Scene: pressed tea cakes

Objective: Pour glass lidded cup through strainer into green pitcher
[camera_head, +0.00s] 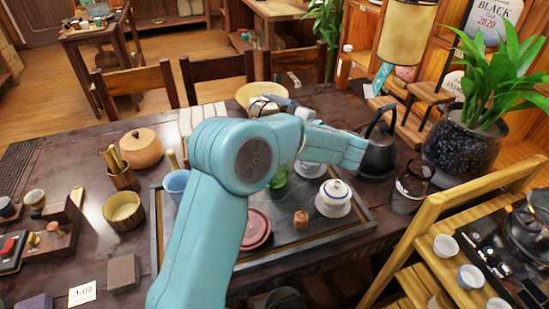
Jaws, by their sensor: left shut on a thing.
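My left arm crosses the middle of the view and hides much of the tray. My left gripper (272,102) shows only in part behind the arm, shut on a small clear, shiny vessel, the glass lidded cup (261,107). The cup is in front of a yellow bowl; its exact tilt is hard to tell. The green pitcher (279,177) stands on the dark tray (330,229), its upper part mostly hidden by my arm. The strainer cannot be made out. My right gripper is not in view.
A white lidded bowl (333,197), a blue-white cup (310,168), a small brown cup (301,219) and a red dish (257,229) are on the tray. A black kettle (377,154) and a dark glass jug (409,190) stand right of it. A blue cup (176,182) is at left.

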